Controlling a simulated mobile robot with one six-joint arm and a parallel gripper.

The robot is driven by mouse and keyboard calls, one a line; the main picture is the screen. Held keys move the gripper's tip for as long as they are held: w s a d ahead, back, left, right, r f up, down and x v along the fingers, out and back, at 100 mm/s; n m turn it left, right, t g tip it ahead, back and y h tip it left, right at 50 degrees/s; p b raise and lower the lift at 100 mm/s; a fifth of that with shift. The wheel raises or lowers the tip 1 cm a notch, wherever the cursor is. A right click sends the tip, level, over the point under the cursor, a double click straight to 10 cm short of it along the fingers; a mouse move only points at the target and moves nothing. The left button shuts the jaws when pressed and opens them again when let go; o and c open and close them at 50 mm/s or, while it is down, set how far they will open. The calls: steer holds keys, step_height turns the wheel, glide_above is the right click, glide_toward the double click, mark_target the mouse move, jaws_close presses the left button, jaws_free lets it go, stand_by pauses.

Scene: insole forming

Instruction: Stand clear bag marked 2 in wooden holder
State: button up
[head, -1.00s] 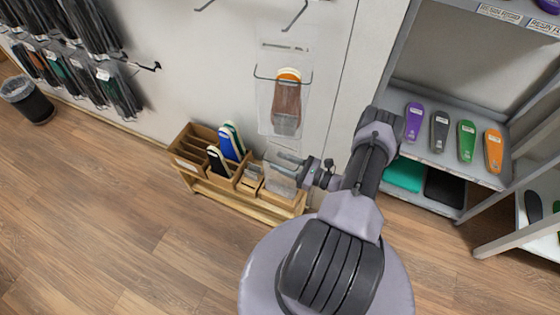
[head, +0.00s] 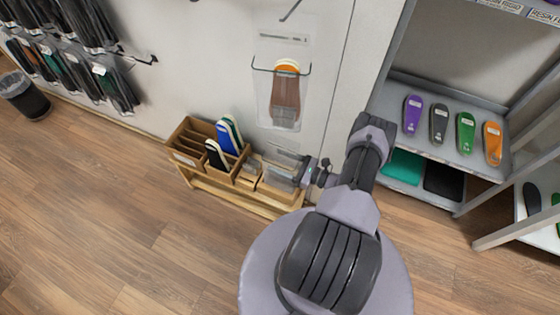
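The wooden holder (head: 187,159) stands low against the wall and has several compartments. Blue and black insoles stand in its middle part. A clear bag (head: 278,176) is at the right part of the holder, at the end of my gripper (head: 303,171). The bag's lower part overlaps the right compartment; I cannot tell whether it rests on the bottom. Its mark is too small to read. The fingers are small and partly hidden by the bag, so I cannot tell whether they are shut on it.
A clear bag with a brown and orange insole (head: 285,97) hangs on the wall above the holder. A grey shelf (head: 447,150) with coloured insoles stands at the right. A bin (head: 27,100) and hanging packs (head: 70,78) are at the left. The wooden floor in front is clear.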

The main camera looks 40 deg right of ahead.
stand_by(0.3)
steer(key=p+v, duration=0.2)
steer(key=v, duration=1.5)
steer(key=shift+s, duration=0.25)
